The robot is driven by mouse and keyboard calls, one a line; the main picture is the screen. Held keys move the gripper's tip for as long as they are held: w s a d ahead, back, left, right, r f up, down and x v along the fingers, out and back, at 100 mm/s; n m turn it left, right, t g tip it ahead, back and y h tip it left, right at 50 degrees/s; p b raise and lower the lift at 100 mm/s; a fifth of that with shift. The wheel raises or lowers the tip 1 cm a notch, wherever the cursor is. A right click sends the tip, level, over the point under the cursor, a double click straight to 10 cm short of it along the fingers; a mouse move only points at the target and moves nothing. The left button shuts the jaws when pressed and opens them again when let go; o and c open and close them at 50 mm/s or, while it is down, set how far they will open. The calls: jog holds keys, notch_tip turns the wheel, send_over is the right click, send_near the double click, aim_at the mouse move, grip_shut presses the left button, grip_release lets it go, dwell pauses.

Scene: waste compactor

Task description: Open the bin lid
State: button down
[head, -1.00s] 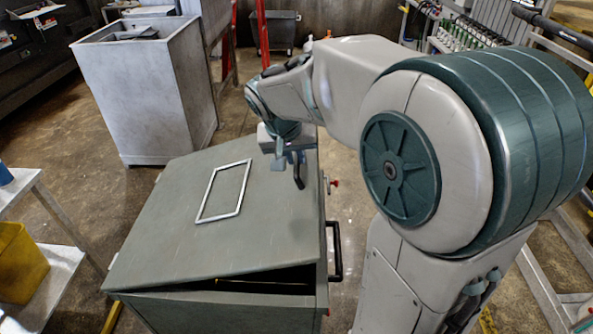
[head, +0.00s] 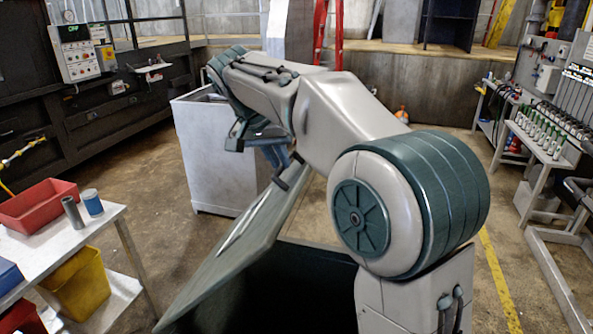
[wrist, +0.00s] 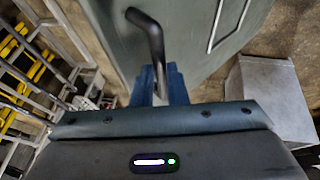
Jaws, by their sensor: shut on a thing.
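The bin lid (head: 245,240) is a grey-green panel, raised and tilted steeply up, with its right edge high in the head view. The bin's dark opening (head: 290,290) shows below it. The black lid handle (wrist: 148,30) is a bent bar on the lid in the wrist view. My gripper (head: 280,165) is at the lid's raised edge. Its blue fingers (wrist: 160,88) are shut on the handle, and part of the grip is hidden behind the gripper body. The lid surface (wrist: 190,35) also fills the top middle of the wrist view.
A tall white container (head: 205,150) stands behind the lid. A white table (head: 95,225) at left bears a red tray (head: 38,203), a metal cup and a blue can, with a yellow bin (head: 75,285) below. Floor is open toward the back right.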

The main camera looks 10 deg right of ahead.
jog(key=w+a+r, duration=0.2)
jog(key=a, duration=0.3)
jog(key=w+a+r, duration=0.1)
jog(key=w+a, duration=0.1)
jog(key=a, duration=0.3)
jog(key=shift+w+a+r, duration=0.15)
jog(key=shift+a+r, duration=0.1)
jog(key=shift+r, duration=0.1)
dwell(0.3)
jog(key=c, duration=1.5)
grip_release()
jog(key=shift+w+a, duration=0.15)
jog(key=shift+o, duration=0.2)
jog(key=s+a+r, duration=0.3)
jog(key=s+a, duration=0.5)
jog(key=a, duration=0.2)
jog(key=shift+a, duration=0.1)
